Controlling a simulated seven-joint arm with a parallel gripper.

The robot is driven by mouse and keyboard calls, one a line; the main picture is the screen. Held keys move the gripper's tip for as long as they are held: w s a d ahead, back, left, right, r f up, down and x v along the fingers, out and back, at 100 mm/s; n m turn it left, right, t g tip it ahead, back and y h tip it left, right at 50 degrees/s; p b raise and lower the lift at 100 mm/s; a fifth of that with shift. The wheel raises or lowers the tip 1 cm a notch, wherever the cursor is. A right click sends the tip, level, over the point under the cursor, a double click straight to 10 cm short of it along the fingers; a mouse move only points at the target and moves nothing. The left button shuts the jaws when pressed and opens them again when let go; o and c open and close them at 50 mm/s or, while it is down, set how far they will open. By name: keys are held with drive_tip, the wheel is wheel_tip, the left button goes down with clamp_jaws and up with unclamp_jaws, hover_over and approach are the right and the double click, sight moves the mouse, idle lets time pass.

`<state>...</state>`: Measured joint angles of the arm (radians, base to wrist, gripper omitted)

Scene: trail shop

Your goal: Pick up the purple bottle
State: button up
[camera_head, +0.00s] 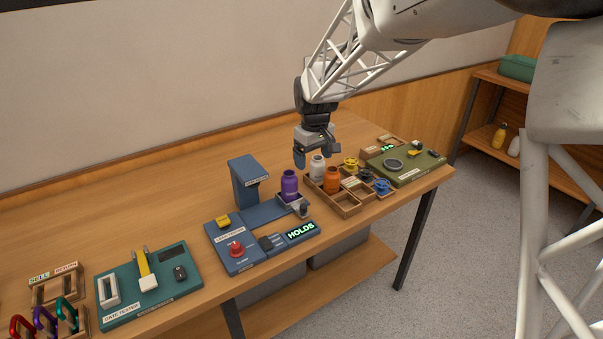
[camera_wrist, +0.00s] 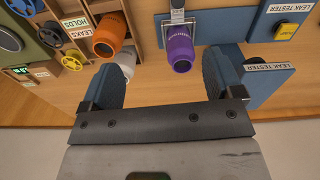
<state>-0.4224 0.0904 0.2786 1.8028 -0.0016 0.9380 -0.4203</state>
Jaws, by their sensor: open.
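The purple bottle (camera_head: 289,186) stands upright on the small end platform of the blue leak tester (camera_head: 262,214). It also shows in the wrist view (camera_wrist: 180,48), beyond and between my fingers and apart from them. My gripper (camera_head: 315,160) is open and empty, above the table, behind and to the right of the purple bottle in the head view. Its two fingers show in the wrist view (camera_wrist: 164,82), with the purple bottle nearer the right finger. The leak tester's display reads HOLDS.
A white bottle (camera_head: 317,168) and an orange bottle (camera_head: 332,180) stand close right of the purple one, by a wooden sorting tray (camera_head: 347,204). The tester's blue upright (camera_head: 246,183) rises to the left. A teal gate tester (camera_head: 150,287) lies farther left.

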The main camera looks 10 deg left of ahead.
drive_tip(key=n, duration=0.2)
hover_over(290, 182)
drive_tip(key=w, duration=0.2)
drive_tip(key=f, duration=0.5)
drive_tip(key=shift+a+f, duration=0.1)
drive_tip(key=shift+a, duration=0.2)
drive_tip(key=shift+f, duration=1.25)
drive_tip(key=shift+f, duration=2.65)
drive_tip(key=c, duration=1.1)
